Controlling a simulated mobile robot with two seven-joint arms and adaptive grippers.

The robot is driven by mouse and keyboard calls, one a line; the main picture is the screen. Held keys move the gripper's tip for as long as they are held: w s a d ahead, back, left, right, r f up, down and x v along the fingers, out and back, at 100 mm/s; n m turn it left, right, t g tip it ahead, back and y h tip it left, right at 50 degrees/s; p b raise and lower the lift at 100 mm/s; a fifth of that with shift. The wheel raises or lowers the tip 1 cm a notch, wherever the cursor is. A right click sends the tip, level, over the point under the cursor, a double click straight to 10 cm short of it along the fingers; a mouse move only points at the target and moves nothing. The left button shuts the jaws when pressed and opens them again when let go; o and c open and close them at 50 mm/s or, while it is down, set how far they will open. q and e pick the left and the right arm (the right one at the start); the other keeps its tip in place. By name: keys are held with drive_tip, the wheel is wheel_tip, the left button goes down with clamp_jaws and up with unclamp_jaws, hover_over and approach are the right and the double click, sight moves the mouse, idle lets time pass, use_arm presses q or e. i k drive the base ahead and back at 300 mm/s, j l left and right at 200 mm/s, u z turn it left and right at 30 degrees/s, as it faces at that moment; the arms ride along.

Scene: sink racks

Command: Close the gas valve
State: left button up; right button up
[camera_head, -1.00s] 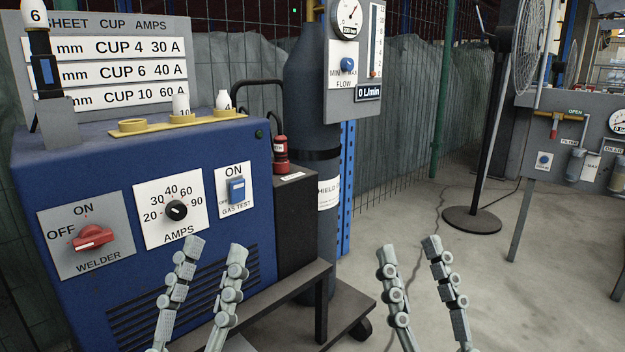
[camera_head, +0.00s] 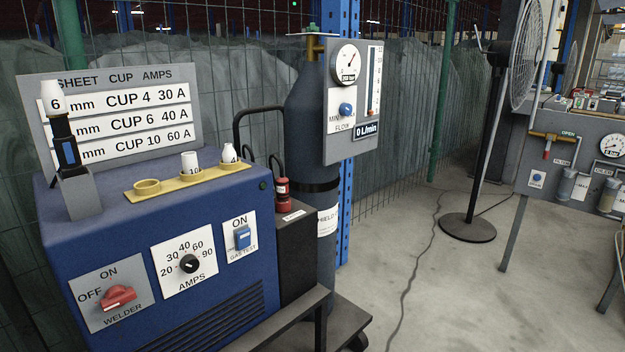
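The dark grey gas cylinder (camera_head: 309,125) stands upright behind the blue welder. At its top is a brass valve body (camera_head: 316,47) with a small green part (camera_head: 313,28) above it, seen almost edge-on, so I cannot tell whether the valve is open or closed. A grey regulator panel (camera_head: 352,145) beside it carries a round pressure gauge (camera_head: 348,64), a blue flow knob (camera_head: 346,109) and a display reading 0 L/min. Neither of my grippers is in view.
The blue welder (camera_head: 150,215) fills the lower left, with a red switch, an amps dial and a yellow cup holder (camera_head: 187,181) on top. A wire fence runs behind the cylinder. A fan stand (camera_head: 467,228) and another panel stand right.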

sight(311, 29)
drive_tip(key=i+l+u, duration=0.15)
drive_tip(key=l, duration=0.35)
drive_tip(key=i+l+u, duration=0.1)
drive_tip(key=l, duration=0.35)
drive_tip(key=i+l+u, duration=0.15)
drive_tip(key=l, duration=0.35)
drive_tip(key=i+l+u, duration=0.15)
drive_tip(key=l, duration=0.4)
